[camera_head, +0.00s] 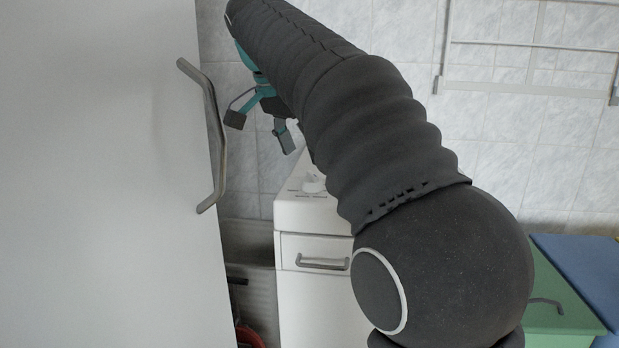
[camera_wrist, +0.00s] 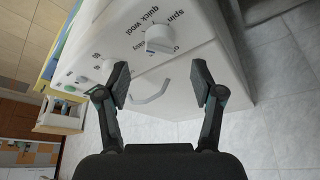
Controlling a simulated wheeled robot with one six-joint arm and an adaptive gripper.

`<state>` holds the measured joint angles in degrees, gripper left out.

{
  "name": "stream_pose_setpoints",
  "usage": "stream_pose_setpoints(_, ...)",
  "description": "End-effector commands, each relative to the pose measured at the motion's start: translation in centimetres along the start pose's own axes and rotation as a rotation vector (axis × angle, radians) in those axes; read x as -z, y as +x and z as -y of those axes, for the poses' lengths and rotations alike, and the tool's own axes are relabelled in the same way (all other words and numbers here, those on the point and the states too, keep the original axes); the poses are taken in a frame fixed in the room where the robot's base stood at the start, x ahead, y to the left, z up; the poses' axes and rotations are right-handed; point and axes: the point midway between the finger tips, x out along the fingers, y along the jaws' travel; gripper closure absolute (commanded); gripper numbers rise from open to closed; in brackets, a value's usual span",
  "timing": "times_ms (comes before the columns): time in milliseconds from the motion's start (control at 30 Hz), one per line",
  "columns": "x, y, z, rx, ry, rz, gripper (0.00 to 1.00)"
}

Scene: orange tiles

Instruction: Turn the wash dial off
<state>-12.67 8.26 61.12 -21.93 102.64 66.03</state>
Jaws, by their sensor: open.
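The white washing machine (camera_head: 312,310) stands against the tiled wall, partly hidden by my arm in the head view. Its wash dial (camera_head: 313,185) is a white knob on the top panel. In the wrist view the dial (camera_wrist: 160,39) lies beyond the fingertips, with labels such as "spin", "quick" and "wool" around it. Which label it points to is unclear. My gripper (camera_head: 260,128) is open and empty, above and left of the dial in the head view. In the wrist view my gripper (camera_wrist: 159,82) has its two fingers spread wide, apart from the dial.
A tall white door (camera_head: 110,180) with a grey bar handle (camera_head: 212,140) fills the left. A curved handle (camera_head: 322,263) is on the machine's front. A drying rack (camera_head: 530,45) hangs on the wall. Green (camera_head: 560,295) and blue (camera_head: 590,265) boxes stand at lower right.

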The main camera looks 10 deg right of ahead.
Motion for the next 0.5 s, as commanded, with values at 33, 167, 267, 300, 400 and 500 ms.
stream_pose_setpoints(33,-0.1,1.3,-0.1,-0.003,0.001,0.001,0.33)
stream_pose_setpoints(167,-0.1,3.5,-0.1,-0.002,0.001,0.001,0.33)
stream_pose_setpoints(267,0.0,4.8,0.0,-0.002,0.001,0.001,0.33)
stream_pose_setpoints(300,0.0,5.2,0.0,-0.002,0.001,0.001,0.33)
stream_pose_setpoints(400,0.0,5.9,0.0,-0.001,0.000,0.002,0.33)
stream_pose_setpoints(500,0.0,6.3,0.0,0.000,0.000,0.001,0.33)
